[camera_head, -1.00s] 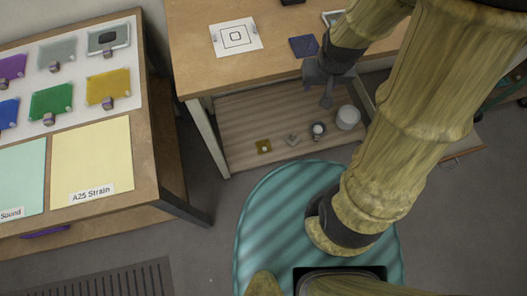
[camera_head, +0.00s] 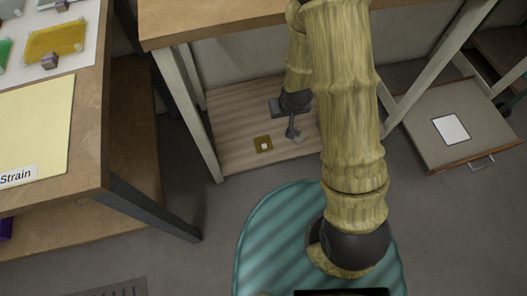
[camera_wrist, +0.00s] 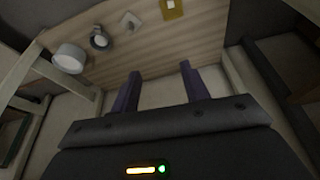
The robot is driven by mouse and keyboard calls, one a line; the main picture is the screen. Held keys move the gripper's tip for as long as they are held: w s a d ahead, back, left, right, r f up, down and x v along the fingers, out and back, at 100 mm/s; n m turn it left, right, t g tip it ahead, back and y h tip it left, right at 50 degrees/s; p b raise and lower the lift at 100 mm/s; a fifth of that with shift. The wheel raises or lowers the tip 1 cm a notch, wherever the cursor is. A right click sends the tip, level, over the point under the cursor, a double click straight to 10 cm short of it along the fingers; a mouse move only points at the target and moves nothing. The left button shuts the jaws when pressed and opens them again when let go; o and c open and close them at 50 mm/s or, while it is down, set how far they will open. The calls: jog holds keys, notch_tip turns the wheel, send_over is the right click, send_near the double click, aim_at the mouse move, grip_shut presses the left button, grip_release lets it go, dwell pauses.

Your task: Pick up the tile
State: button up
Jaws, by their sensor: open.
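A small yellow-brown tile (camera_head: 263,144) with a pale block on it lies on the lower wooden shelf under the bench. It also shows at the top edge of the wrist view (camera_wrist: 174,9). My gripper (camera_head: 292,130) is low over this shelf, to the right of the tile and apart from it. In the wrist view my gripper's two fingers (camera_wrist: 160,82) are spread with nothing between them. A small grey piece (camera_wrist: 132,23) lies beside the tile. In the head view it is partly hidden behind my gripper.
A white cup (camera_wrist: 70,57) and a dark round item (camera_wrist: 100,38) stand on the shelf (camera_head: 235,110). The bench top (camera_head: 215,20) overhangs it, with legs (camera_head: 188,115) at the sides. A left table (camera_head: 85,130) holds coloured tiles. A grey drawer (camera_head: 440,110) is at right.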

jog(key=a+f+b, duration=0.2)
jog(key=f+b, duration=0.3)
jog(key=f, duration=0.5)
jog(key=a+f+n+b, duration=0.1)
jog(key=f+b, duration=0.5)
jog(key=f, duration=0.5)
jog(key=shift+a+f+y, duration=0.15)
jog(key=shift+a+y, duration=0.15)
jog(key=shift+a, duration=0.05)
jog(key=b+x, duration=0.7)
jog(key=x, duration=0.5)
jog(key=shift+w, duration=0.15)
jog(key=shift+a+f, duration=0.1)
